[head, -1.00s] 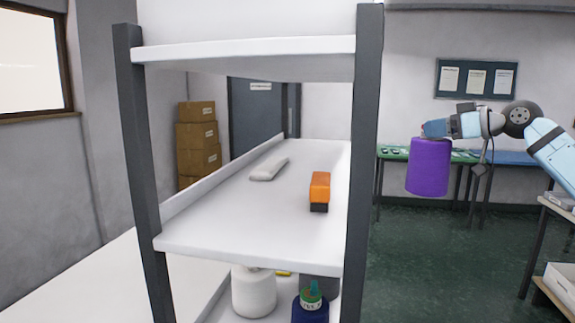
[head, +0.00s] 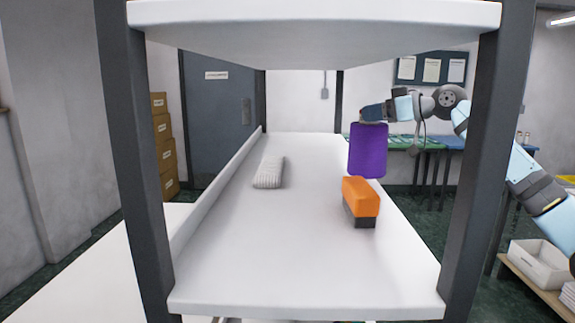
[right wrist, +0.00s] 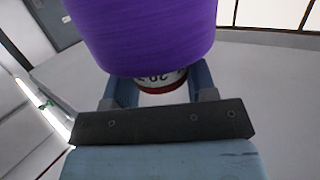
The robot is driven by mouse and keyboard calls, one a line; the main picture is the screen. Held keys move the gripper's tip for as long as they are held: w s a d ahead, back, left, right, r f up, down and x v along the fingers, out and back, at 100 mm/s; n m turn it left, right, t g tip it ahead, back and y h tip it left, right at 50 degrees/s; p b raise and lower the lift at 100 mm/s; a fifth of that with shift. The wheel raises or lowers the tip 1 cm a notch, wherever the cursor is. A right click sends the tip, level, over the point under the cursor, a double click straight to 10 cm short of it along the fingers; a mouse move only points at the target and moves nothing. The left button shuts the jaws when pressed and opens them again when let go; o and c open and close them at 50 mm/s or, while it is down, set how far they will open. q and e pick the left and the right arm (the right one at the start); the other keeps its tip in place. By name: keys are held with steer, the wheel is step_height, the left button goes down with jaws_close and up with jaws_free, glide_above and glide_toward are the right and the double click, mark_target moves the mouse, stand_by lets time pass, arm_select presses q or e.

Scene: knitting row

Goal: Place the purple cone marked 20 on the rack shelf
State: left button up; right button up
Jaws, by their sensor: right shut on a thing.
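The purple cone (head: 367,152) hangs from my right gripper (head: 372,115), which is shut on its top end. In the head view it shows just beyond the orange-and-black item, at the right side of the rack shelf (head: 250,260); I cannot tell whether it is over the shelf or beside it. In the right wrist view the purple cone (right wrist: 145,35) fills the top, and its end between the fingers (right wrist: 150,90) carries a white label with a partly hidden, upside-down number and a dark red band. My left gripper is not in view.
On the shelf lie an orange-and-black item (head: 361,200) and a pale ribbed roll (head: 269,172). Dark rack posts (head: 487,170) stand at both front corners, and an upper shelf (head: 310,35) is above. The shelf's front and middle are clear.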

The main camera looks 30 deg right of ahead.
steer(key=shift+w+a+r, duration=0.1)
steer(key=shift+w, duration=0.15)
steer(key=shift+w+a+r+p, duration=0.15)
steer(key=shift+w+a+p, duration=0.15)
steer(key=shift+w, duration=0.2)
steer(key=p+x, duration=0.5)
steer(key=x, duration=1.2)
steer(key=shift+d, duration=0.1)
steer(key=o, duration=1)
steer(key=shift+f, duration=0.35)
steer(key=o, duration=0.4)
